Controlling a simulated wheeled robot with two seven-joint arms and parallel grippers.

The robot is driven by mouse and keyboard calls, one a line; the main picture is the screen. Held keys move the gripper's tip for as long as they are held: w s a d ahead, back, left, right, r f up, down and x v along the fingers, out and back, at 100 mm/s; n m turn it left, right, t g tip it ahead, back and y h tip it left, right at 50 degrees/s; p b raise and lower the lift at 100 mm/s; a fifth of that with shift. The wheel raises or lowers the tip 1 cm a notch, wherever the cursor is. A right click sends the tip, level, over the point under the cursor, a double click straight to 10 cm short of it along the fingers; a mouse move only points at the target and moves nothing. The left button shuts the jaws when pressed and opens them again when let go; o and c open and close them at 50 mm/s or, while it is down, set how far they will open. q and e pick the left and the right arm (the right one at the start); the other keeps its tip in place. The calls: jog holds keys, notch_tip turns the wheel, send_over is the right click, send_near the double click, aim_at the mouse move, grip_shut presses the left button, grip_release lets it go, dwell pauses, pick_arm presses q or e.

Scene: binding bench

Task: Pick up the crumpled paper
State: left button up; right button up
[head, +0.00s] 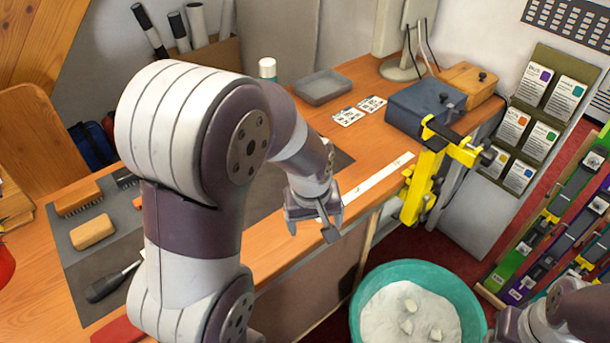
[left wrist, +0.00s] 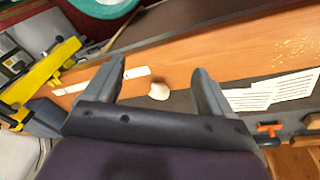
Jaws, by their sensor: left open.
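A small whitish crumpled lump, which looks like the crumpled paper (left wrist: 158,91), lies on the dark mat in the left wrist view, near the bench's wooden strip. It shows between the two fingers of my left gripper (left wrist: 158,72), apart from both. In the head view my left gripper (head: 314,222) hangs above the front part of the bench, open and empty; my arm hides the mat behind it, and I cannot see the lump there. Part of my right arm shows at the lower right of the head view, its fingers out of sight.
A teal bin (head: 366,295) with crumpled pieces inside stands on the floor before the bench. A yellow clamp (head: 424,185) grips the bench edge beside a white ruler (head: 378,178). A grey tray (head: 322,87), brushes and a screwdriver (head: 108,285) also occupy the bench.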

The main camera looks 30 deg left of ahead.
pick_arm(q)
jog(key=w+a+n+g, duration=0.1)
jog(key=w+a+n, duration=0.4)
jog(key=n, duration=0.6)
jog(key=w+a+n+g, duration=0.1)
jog(key=w+a+n, duration=0.3)
jog(key=w+n, duration=0.5)
jog(key=f+n+b, duration=0.1)
jog(key=f, duration=0.1)
jog(key=s+f+n+b, duration=0.2)
jog(key=f, duration=0.1)
jog(key=shift+a+f+b, duration=0.1)
jog(key=shift+f+b, duration=0.25)
jog(key=shift+b, duration=0.05)
jog(key=f+p, duration=0.1)
jog(key=f, duration=0.2)
jog(key=f+p, duration=0.2)
jog(key=f, duration=0.1)
jog(key=shift+w+a, duration=0.2)
jog(key=shift+w+f, duration=0.1)
jog(key=shift+f, duration=0.4)
pick_arm(e)
jog(key=shift+r, duration=0.35)
pick_arm(q)
jog(key=c, duration=1)
